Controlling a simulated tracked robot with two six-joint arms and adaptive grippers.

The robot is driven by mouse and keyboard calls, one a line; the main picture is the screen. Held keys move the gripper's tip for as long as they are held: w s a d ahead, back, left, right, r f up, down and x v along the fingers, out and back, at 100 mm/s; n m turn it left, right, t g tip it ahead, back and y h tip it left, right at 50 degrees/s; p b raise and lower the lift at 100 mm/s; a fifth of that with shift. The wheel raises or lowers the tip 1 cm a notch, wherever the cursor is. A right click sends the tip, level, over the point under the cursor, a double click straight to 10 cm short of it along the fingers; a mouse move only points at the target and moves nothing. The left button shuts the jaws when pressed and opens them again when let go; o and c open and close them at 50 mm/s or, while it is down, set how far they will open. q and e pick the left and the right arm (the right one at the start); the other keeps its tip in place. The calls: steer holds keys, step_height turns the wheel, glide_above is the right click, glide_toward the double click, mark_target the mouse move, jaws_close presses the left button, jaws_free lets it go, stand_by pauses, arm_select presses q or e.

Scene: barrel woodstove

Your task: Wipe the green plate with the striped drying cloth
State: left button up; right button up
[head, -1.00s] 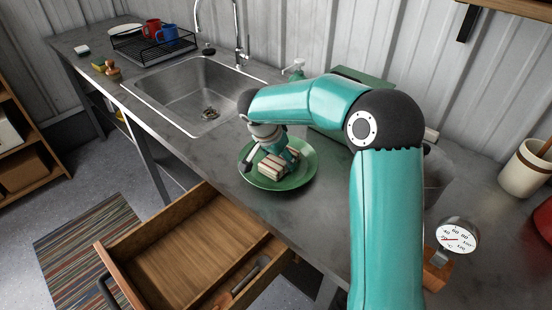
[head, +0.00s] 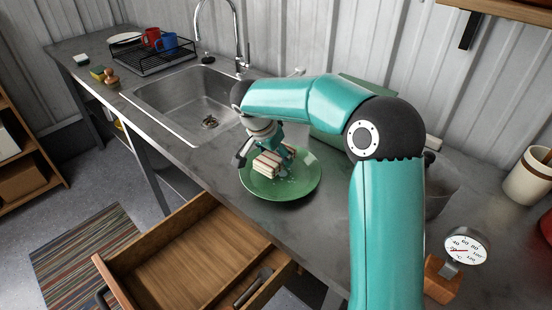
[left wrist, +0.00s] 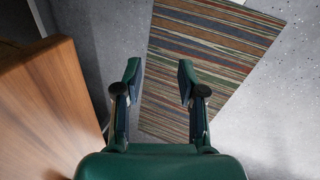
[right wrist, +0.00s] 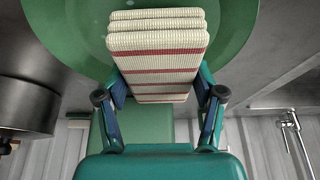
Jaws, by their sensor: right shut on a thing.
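The green plate (head: 303,182) lies on the grey counter in the head view. The drying cloth (head: 266,165), folded into a thick cream pad with red stripes, is over the plate's left-middle part. My right gripper (right wrist: 158,88) is shut on the cloth, which also shows between its fingers in the right wrist view (right wrist: 158,45). The cloth looks to be on the plate, but I cannot tell how firmly it touches. Small pale marks show on the plate beside it. My left gripper (left wrist: 157,82) is open and empty above the floor in the left wrist view.
An open wooden drawer (head: 185,250) juts out below the counter in front of the plate. The sink (head: 185,100) and its faucet (head: 240,45) are behind left, with a black dish rack (head: 150,58) beyond. A dial gauge (head: 466,248) stands at right.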

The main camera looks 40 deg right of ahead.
steer(key=shift+w+r+p, duration=0.2)
steer(key=shift+r+p, duration=0.15)
steer(key=shift+r, duration=0.25)
steer(key=shift+w+r+p, duration=0.15)
steer(key=shift+r+p, duration=0.15)
steer(key=shift+r, duration=0.3)
steer(key=shift+s+r+p, duration=0.2)
steer(key=shift+r+p, duration=0.25)
steer(key=shift+r, duration=0.65)
